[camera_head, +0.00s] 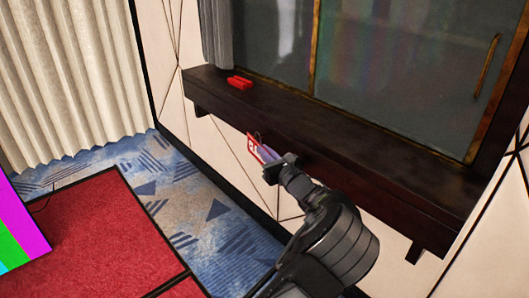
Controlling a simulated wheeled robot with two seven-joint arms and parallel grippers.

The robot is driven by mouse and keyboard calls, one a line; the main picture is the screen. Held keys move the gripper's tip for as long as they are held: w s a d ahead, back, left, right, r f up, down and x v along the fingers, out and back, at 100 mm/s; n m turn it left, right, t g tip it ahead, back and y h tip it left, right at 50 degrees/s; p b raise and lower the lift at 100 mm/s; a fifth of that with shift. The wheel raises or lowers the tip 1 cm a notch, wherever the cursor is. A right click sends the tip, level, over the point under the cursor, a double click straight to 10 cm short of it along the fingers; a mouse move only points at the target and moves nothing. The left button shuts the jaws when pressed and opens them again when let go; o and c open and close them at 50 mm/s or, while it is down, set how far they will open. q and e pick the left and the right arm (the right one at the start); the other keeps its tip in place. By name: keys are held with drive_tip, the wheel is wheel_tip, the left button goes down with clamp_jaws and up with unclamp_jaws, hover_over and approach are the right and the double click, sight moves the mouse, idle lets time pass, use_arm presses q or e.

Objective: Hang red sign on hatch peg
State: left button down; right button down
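A small red-bordered sign (254,147) with a pale face and a thin dark loop at its top is in front of the hatch's dark ledge. The hatch (390,60) has dark glass panes in brass-coloured frames. I cannot make out the peg; the gripper and sign cover part of the ledge front. My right gripper is out of view.
A dark wooden ledge (330,150) runs below the hatch, with brackets under it. A small red object (239,82) lies on its left end. A cream curtain (70,80) hangs at left. A red mat (110,235) and a colour-striped screen (18,230) are at lower left.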

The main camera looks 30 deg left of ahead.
use_arm(q)
drive_tip(key=shift+w+f, duration=0.1)
drive_tip(key=shift+f, duration=0.2)
idle(0.4)
drive_tip(key=c, duration=1.5)
unclamp_jaws()
drive_tip(key=shift+c, duration=0.2)
drive_tip(key=shift+o, duration=0.5)
drive_tip(key=o, duration=0.4)
drive_tip(key=shift+d, duration=0.1)
drive_tip(key=p+v, duration=0.2)
drive_tip(key=v, duration=0.6)
drive_tip(key=shift+f+p, duration=0.1)
drive_tip(key=shift+p, duration=0.3)
